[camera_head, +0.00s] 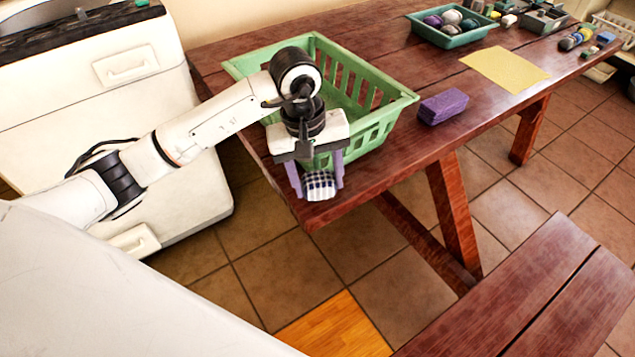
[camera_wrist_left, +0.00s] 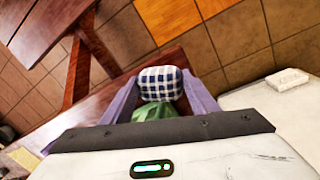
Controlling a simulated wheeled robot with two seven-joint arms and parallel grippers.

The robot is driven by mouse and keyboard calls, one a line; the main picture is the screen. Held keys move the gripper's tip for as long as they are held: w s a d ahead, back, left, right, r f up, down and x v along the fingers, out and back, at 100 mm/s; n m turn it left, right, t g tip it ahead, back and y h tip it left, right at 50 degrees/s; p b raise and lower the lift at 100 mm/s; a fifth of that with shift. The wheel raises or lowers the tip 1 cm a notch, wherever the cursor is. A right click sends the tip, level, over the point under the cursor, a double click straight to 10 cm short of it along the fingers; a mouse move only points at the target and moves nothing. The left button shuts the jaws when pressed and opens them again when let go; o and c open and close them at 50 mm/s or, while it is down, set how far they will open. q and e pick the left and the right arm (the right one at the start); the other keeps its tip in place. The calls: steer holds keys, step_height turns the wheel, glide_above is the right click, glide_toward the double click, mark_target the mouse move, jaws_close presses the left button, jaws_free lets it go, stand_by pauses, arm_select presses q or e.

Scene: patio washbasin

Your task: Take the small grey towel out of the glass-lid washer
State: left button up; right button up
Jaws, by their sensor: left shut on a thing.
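My left gripper (camera_head: 315,185) has purple fingers and points down at the table's near left corner, beside the green basket. It is shut on a blue-and-white checked cloth bundle (camera_head: 319,186), which also shows between the fingers in the left wrist view (camera_wrist_left: 161,82). I cannot tell whether the bundle touches the table. A white machine (camera_head: 105,75) with a dark top (camera_head: 60,35) stands at the left, probably the washer; its inside is hidden. I see no small grey towel. My right gripper is out of view.
A green slatted basket (camera_head: 395,105) stands on the wooden table (camera_head: 480,115), partly behind my left gripper. A purple block (camera_head: 442,106), a yellow cloth (camera_head: 505,69) and a teal tray (camera_head: 428,33) of rolled items lie further right. A wooden bench (camera_head: 545,290) is at the lower right.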

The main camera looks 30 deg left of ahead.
mark_target(317, 193)
arm_select(q)
step_height(317, 193, down, 2)
steer(key=shift+f+b, duration=0.65)
steer(key=shift+b, duration=0.1)
steer(key=o, duration=1)
steer(key=shift+s, duration=0.15)
steer(key=shift+o, duration=0.9)
steer(key=shift+s+f, duration=0.1)
steer(key=shift+f, duration=0.05)
